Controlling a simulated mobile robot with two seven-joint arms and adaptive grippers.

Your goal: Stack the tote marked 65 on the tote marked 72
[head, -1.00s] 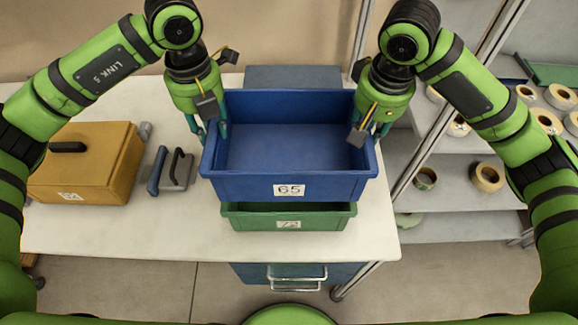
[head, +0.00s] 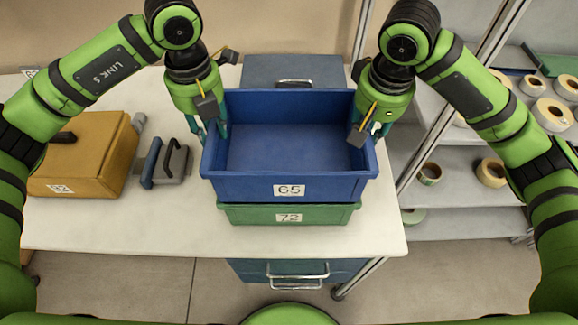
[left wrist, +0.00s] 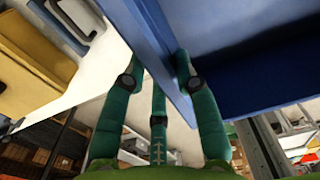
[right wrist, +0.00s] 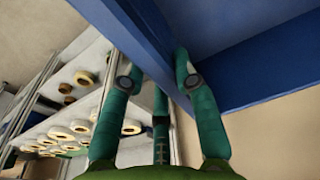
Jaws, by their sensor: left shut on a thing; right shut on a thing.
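The blue tote marked 65 (head: 290,187) is upright and empty in the middle of the head view. The green tote marked 72 (head: 250,215) is directly below it on the white table, its front lined up under the blue one. I cannot tell whether the two touch. My left gripper (head: 218,138) is shut on the blue tote's left wall; the wall (left wrist: 160,50) runs between its fingers in the left wrist view. My right gripper (head: 362,135) is shut on the right wall, also seen in the right wrist view (right wrist: 150,50). The green tote's inside is hidden.
A yellow case (head: 90,150) marked 92 and a grey-handled tool (head: 170,165) stand on the white table (head: 130,225) at left. A grey-blue box (head: 290,70) is behind the totes. Shelves with tape reels (head: 490,172) stand at right.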

